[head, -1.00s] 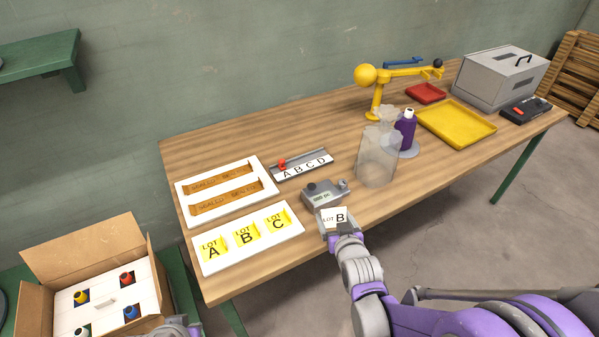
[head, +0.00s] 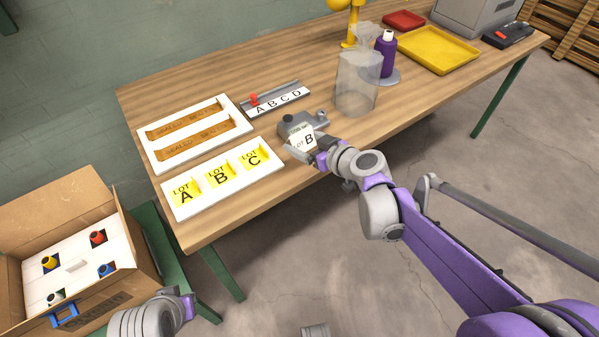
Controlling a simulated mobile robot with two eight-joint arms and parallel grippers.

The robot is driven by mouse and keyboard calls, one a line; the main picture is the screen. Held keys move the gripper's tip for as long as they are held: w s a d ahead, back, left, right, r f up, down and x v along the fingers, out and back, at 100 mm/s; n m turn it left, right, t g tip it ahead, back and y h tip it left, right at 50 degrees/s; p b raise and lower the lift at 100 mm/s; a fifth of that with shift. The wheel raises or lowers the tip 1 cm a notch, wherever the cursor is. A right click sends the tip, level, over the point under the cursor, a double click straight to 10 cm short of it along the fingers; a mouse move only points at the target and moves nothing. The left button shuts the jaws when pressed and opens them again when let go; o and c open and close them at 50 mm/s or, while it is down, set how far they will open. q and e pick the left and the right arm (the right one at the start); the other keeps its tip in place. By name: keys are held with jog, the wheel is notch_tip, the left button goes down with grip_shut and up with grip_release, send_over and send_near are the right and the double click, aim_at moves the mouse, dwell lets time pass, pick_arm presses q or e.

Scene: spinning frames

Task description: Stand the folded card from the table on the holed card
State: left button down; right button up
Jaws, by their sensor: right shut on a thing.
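The folded card (head: 303,140), white and marked LOT B, is held tilted near the table's front edge, just in front of the grey device. My right gripper (head: 314,154) is shut on it from the right. The holed card (head: 76,263) is the white sheet inside the open cardboard box at the lower left, with yellow, red, blue and dark caps showing in its holes. A small pale piece sits at its middle. My left arm's end (head: 186,304) is at the bottom, right of the box; its fingertips are not clear.
A white board (head: 205,204) with yellow LOT A, B and C pockets lies at the table's front left. The grey device (head: 300,126), letter strip (head: 275,102) and clear bag (head: 356,85) stand nearby. The cardboard box (head: 140,243) has raised flaps and rests on a green bench.

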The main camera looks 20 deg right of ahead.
aim_at(303, 171)
jog(key=shift+a+r, duration=0.1)
jog(key=shift+r, duration=0.15)
jog(key=shift+f, duration=0.1)
notch_tip(303, 171, down, 10)
jog(key=shift+r+b, duration=0.25)
jog(key=shift+b, duration=0.95)
jog(key=shift+f, duration=0.15)
jog(key=o, duration=1)
